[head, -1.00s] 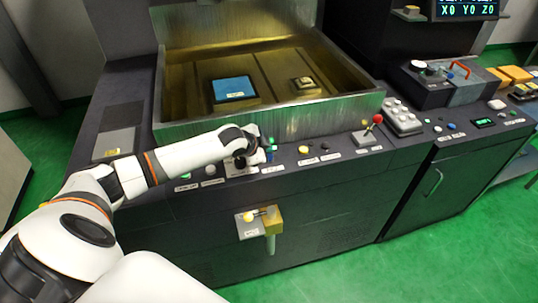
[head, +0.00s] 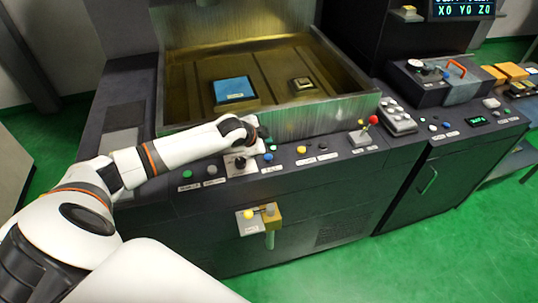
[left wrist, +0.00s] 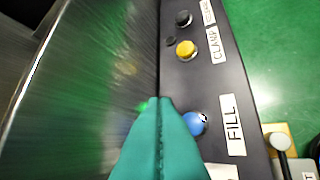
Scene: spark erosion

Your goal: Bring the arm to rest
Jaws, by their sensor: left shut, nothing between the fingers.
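My left arm reaches in from the left in the head view, and its left gripper (head: 264,143) is over the control panel at the tank's front wall. In the left wrist view its teal fingers (left wrist: 166,103) are pressed together with nothing between them. The fingertips appear beside the blue FILL button (left wrist: 195,123); I cannot tell whether they touch anything. The blue button also shows in the head view (head: 268,157), just below the gripper. A black knob (head: 240,162) is below the wrist. My right gripper is out of view.
The metal tank (head: 340,110) holds a blue block (head: 234,90) and a small part (head: 302,84). A yellow-ended valve handle (head: 248,214) sticks out of the front face.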

